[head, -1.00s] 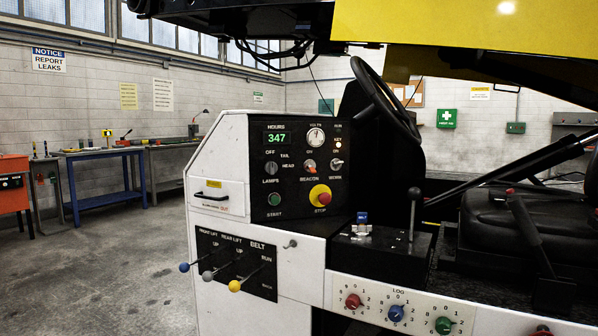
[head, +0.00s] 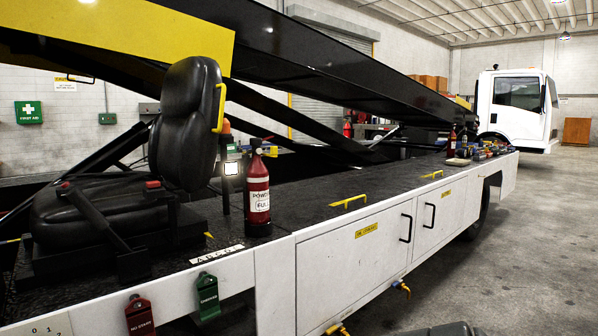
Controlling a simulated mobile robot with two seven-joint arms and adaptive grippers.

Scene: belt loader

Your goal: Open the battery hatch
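A white side panel with a black handle and a yellow label, the nearer hatch (head: 345,265), is shut in the loader's side. A second shut white hatch (head: 437,222) with a black handle and yellow label lies beyond it. The labels are too small to read surely, so I cannot tell which is the battery hatch. The nearer black handle (head: 406,229) and the farther black handle (head: 429,216) are both free. Neither gripper shows; a dark grey piece at the bottom edge, right of centre, is too cut off to identify.
A red extinguisher (head: 257,190) stands on the deck beside the black seat (head: 185,125). Yellow grab handles (head: 348,201) line the deck edge. Red tag (head: 139,314) and green tag (head: 208,296) hang on the side. The concrete floor (head: 535,250) at right is clear.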

